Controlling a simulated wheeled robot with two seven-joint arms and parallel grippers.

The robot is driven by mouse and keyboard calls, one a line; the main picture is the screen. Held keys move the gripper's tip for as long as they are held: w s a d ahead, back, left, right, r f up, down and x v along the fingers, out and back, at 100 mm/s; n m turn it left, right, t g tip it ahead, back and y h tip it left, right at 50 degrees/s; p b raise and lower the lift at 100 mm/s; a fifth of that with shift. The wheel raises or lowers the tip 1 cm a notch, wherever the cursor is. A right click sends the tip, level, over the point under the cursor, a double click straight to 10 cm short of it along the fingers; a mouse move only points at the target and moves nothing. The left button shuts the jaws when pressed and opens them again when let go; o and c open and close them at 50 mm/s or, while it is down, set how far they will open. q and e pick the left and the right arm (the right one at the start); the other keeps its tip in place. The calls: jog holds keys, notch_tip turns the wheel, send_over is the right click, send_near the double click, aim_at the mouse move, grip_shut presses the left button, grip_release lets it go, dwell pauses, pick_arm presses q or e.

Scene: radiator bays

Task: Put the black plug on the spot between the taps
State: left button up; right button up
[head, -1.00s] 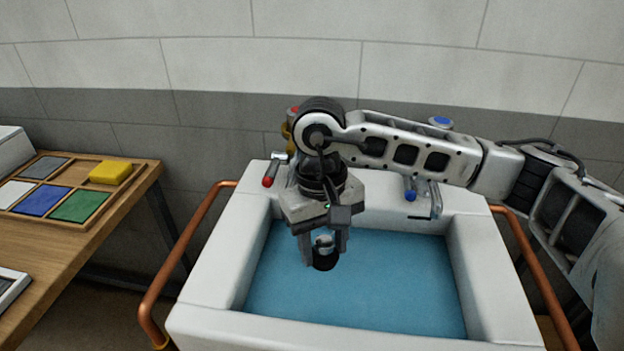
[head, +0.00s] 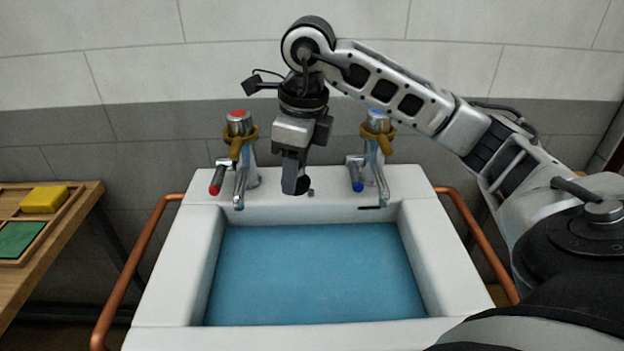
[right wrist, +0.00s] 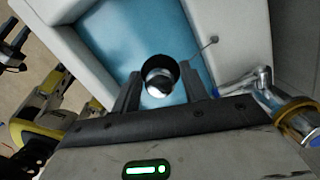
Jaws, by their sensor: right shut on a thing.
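The black plug (head: 303,185) is held at the fingertips of my right gripper (head: 296,183). Both are at the white back ledge (head: 330,195) of the basin, between the red-marked tap (head: 241,150) and the blue-marked tap (head: 376,150). In the right wrist view the plug (right wrist: 160,72) sits between the two fingers, with a shiny round metal part facing the camera. Whether the plug touches the ledge I cannot tell. The spot itself cannot be made out.
The basin (head: 214,270) holds blue water (head: 310,275) in front of the ledge. Copper rails (head: 140,265) run along both sides. A wooden table (head: 70,225) with a yellow block (head: 44,199) is at the left.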

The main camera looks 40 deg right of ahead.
jog(key=d+r+m, duration=0.2)
jog(key=d+m, duration=0.1)
jog(key=m, duration=0.4)
jog(key=m+h, duration=0.1)
jog(key=m, duration=0.1)
send_over(311, 178)
jog(key=s, duration=0.1)
jog(key=f, duration=0.8)
jog(key=shift+a, duration=0.3)
jog(key=shift+w+d+f, duration=0.25)
jog(key=shift+f, duration=1.85)
jog(key=shift+f, duration=0.15)
jog(key=o, duration=1)
